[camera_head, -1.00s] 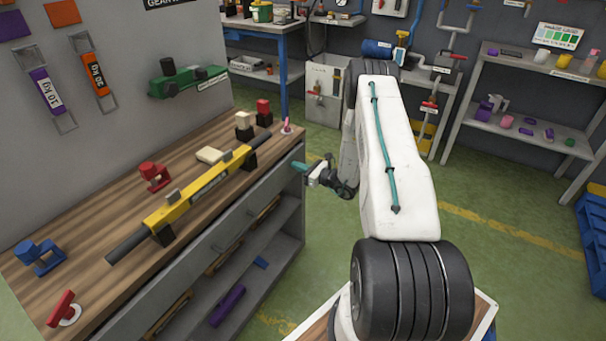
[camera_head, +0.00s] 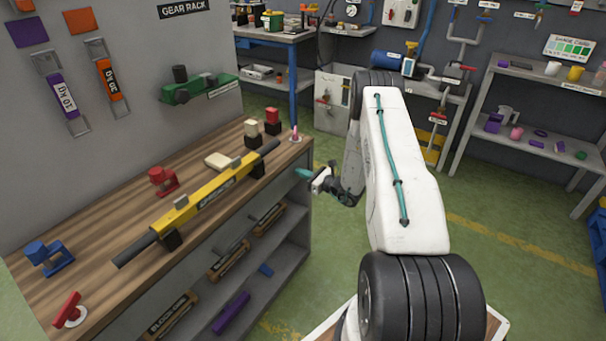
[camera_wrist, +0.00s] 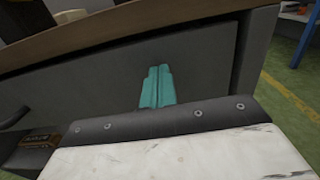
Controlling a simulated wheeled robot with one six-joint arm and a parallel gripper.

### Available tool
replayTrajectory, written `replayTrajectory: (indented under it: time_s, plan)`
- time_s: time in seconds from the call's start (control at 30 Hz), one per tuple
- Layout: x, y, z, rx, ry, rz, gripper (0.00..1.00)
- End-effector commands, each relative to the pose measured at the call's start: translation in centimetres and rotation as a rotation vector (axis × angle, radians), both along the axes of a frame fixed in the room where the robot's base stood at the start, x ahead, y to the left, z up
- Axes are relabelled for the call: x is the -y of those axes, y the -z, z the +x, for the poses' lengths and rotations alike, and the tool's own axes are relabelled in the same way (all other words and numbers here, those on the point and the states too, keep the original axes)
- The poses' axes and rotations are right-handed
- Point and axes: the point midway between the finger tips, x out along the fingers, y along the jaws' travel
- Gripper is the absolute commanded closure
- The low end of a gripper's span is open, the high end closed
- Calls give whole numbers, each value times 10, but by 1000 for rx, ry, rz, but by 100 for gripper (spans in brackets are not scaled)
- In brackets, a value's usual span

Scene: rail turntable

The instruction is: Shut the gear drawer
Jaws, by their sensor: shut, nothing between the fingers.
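The gear drawer's grey front (camera_head: 240,200) runs along the bench just below the wooden top, and I see no clear gap between it and the bench edge. In the wrist view the grey front (camera_wrist: 205,65) fills the middle, with a dark handle (camera_wrist: 14,118) at the left edge. My gripper (camera_head: 302,173) is at the bench's right front corner, its teal fingers pointing at the front. The fingers (camera_wrist: 158,85) are shut together and empty. They are at or very near the panel; I cannot tell whether they touch.
On the bench top (camera_head: 110,235) lie a yellow bar tool (camera_head: 205,195), a red clamp (camera_head: 162,180) and a blue clamp (camera_head: 48,256). Green floor (camera_head: 480,220) is free to the right.

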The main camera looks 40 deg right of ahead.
Motion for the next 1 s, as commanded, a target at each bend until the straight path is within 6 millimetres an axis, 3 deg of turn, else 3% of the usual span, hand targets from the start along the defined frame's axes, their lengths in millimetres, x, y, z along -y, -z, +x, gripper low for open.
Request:
replayTrajectory:
  time_s: [0.5,0.7,1.0]
  plan:
    - [38,3,-103,-7,12,7,100]
    - [41,3,-118,-7,8,8,100]
    - [39,4,-119,-11,1,2,100]
